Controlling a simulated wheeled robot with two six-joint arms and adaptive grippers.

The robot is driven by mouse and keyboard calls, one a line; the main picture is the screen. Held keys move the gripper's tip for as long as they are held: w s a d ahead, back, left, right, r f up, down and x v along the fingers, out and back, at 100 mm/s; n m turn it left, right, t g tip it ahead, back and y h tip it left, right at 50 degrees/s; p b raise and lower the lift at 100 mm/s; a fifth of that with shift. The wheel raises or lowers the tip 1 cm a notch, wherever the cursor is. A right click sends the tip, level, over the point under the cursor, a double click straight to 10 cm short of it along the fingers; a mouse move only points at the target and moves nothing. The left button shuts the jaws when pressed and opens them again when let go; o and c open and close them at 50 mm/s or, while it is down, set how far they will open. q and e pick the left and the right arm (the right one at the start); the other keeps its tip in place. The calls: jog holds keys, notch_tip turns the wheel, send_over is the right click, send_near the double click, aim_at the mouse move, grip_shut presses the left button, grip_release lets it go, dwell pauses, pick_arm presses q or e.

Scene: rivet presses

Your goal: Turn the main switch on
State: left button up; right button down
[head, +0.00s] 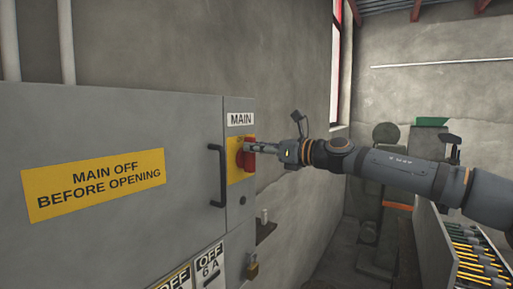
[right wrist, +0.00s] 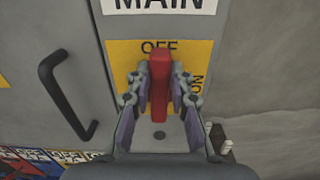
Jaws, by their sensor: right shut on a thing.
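The main switch (head: 246,154) is a red handle on a yellow plate, below a white "MAIN" label (head: 240,119) on the grey cabinet's right part. In the right wrist view the red handle (right wrist: 160,82) stands nearly upright, its top at the word "OFF"; "ON" is at the plate's right side. My right gripper (head: 254,148) reaches in from the right and is shut on the handle. In the right wrist view the fingers of my right gripper (right wrist: 160,90) lie on both sides of it. My left gripper is not in view.
The grey cabinet (head: 110,115) has a dark door handle (head: 216,176) just left of the switch. A yellow sign (head: 95,184) reads "MAIN OFF BEFORE OPENING". A padlock (head: 252,269) hangs below. A bin of yellow-handled tools (head: 478,255) stands at the lower right.

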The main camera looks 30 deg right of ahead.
jog(key=shift+d, duration=0.1)
jog(key=shift+w+d+f+m+b, duration=0.1)
jog(key=shift+w+d+f+m, duration=0.35)
jog(key=shift+m, duration=2.5)
jog(key=shift+d+f+m+b, duration=0.15)
jog(key=shift+d+f+m, duration=0.55)
jog(key=shift+m, duration=2.2)
jog(key=shift+w+d+f+m+b, duration=0.1)
jog(key=shift+w+d+f+m, duration=0.35)
jog(key=shift+m, duration=2.5)
jog(key=shift+s+f, duration=0.2)
jog(key=shift+f, duration=0.05)
jog(key=c, duration=1.2)
grip_release()
